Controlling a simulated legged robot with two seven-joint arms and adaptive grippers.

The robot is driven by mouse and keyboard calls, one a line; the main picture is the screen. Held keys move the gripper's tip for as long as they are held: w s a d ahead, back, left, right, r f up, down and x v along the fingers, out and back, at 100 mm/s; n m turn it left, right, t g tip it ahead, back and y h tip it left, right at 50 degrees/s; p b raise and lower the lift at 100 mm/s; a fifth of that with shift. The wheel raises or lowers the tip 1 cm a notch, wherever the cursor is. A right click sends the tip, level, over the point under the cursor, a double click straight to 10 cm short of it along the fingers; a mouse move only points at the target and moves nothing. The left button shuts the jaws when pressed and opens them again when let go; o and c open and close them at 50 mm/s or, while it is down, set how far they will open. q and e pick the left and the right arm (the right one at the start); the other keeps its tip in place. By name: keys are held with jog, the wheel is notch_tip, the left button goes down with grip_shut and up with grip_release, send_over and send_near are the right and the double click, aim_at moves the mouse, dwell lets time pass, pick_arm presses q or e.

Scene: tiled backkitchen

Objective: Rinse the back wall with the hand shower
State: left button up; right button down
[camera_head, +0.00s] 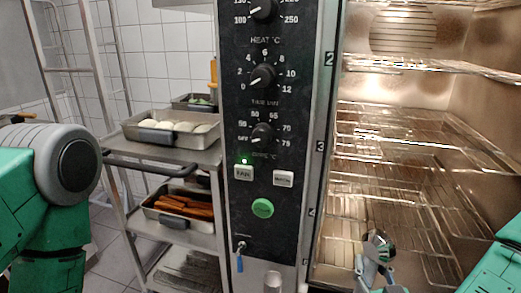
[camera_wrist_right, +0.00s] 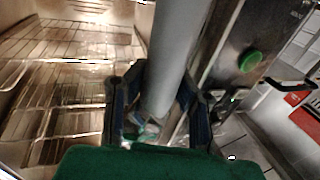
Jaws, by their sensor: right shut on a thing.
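My right gripper (camera_head: 375,272) shows at the bottom right of the head view, in front of the open oven. It is shut on the hand shower (camera_head: 378,245), whose grey metallic head shows above the fingers. In the right wrist view the gripper (camera_wrist_right: 160,108) has its dark fingers on both sides of a thick grey handle, the hand shower (camera_wrist_right: 172,45). The oven's back wall (camera_head: 385,88) is shiny brownish metal behind the wire racks, with a round fan grille (camera_head: 403,32) near the top. No water spray is visible. My left gripper is out of view; only its arm shows.
Wire racks (camera_head: 400,140) span the oven cavity. The control panel (camera_head: 262,150) stands left of the opening.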

jog(key=shift+w+d+r, duration=0.1)
jog(key=shift+w+d, duration=0.1)
jog(key=shift+d, duration=0.2)
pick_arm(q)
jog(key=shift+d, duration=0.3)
pick_arm(e)
jog(key=shift+d, duration=0.25)
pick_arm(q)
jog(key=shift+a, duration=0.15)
pick_arm(e)
jog(key=shift+a, duration=0.15)
jog(key=shift+s+r+n+y, duration=0.1)
jog(key=shift+r+n+y, duration=0.2)
jog(key=shift+r+y, duration=0.25)
jog(key=s+d+r+n+g+y, duration=0.3)
jog(key=s+d+n+g+y, duration=0.2)
jog(key=s+d+n+y, duration=0.5)
jog(key=w+d+m+y, duration=0.1)
jog(key=w+d, duration=0.1)
jog(key=w, duration=1.5)
jog(key=shift+w+r+m, duration=0.2)
jog(key=shift+w+m, duration=0.15)
jog(key=shift+m, duration=0.05)
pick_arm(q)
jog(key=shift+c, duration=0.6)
pick_arm(e)
jog(key=shift+y, duration=0.25)
